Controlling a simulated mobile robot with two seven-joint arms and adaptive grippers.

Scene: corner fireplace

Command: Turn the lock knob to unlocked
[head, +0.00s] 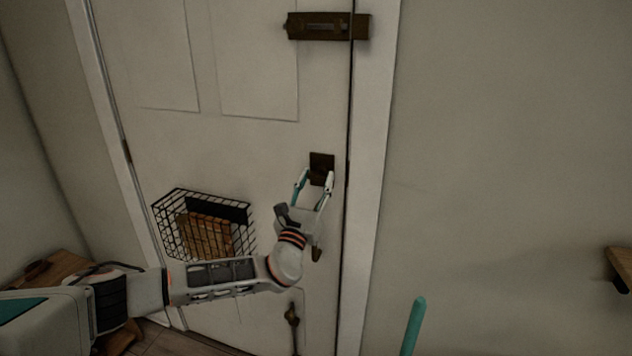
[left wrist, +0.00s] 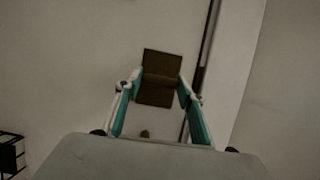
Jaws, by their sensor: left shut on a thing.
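The lock (head: 321,162) is a dark brown square plate on the white door (head: 258,130), near the door's right edge. In the left wrist view a brown plate (left wrist: 161,66) shows with a block-like brown knob (left wrist: 156,95) at its lower part. My left gripper (head: 315,182) reaches up to the lock from below. Its teal-padded fingers, also in the left wrist view (left wrist: 161,92), are shut on the lock knob, one on each side. Which way the knob is turned cannot be told. My right gripper is not in view.
A brown slide bolt (head: 328,26) sits higher on the door. A black wire basket (head: 205,225) hangs on the door at left. A dark handle (head: 316,254) shows below my gripper. A teal rod-like thing (head: 413,325) stands at lower right. The right wall is bare nearby.

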